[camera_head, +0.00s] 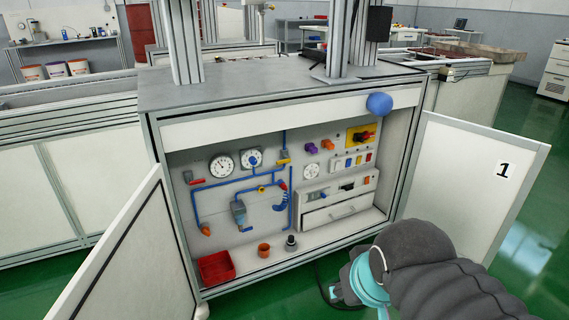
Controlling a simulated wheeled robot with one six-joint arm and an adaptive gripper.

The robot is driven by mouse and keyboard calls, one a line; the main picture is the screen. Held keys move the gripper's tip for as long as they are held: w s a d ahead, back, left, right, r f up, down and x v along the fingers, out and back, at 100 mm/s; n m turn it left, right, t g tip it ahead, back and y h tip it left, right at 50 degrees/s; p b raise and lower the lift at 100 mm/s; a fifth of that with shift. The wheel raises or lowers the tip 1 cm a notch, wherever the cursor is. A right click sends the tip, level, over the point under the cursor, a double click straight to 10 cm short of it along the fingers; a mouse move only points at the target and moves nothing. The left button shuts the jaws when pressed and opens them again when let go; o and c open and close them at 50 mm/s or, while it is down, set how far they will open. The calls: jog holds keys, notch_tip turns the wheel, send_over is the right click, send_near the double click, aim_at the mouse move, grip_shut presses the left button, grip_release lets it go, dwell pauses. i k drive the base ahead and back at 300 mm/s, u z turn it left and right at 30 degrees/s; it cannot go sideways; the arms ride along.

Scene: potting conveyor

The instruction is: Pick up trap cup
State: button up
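A small orange cup (263,250) stands upright on the cabinet floor, in front of the blue-piped panel (240,190). A small dark fitting with a pale band (291,242) stands just right of it. I cannot tell for sure which of these two is the trap cup. My gripper (340,291) is at the lower right, outside the cabinet and apart from both items. It is partly hidden by my dark sleeved arm and its turquoise ring, and I cannot see whether its fingers are open.
A red bin (216,267) sits at the cabinet's front left. Open doors flank the cabinet, the left one (125,255) and the right one (468,185) marked 1. A drawer unit (335,203) stands inside right. A blue ball (379,103) shows at the upper front edge.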

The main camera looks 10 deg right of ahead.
aim_at(264, 249)
jog(key=z, duration=1.5)
jog(key=i, duration=2.15)
jog(key=u, duration=4.35)
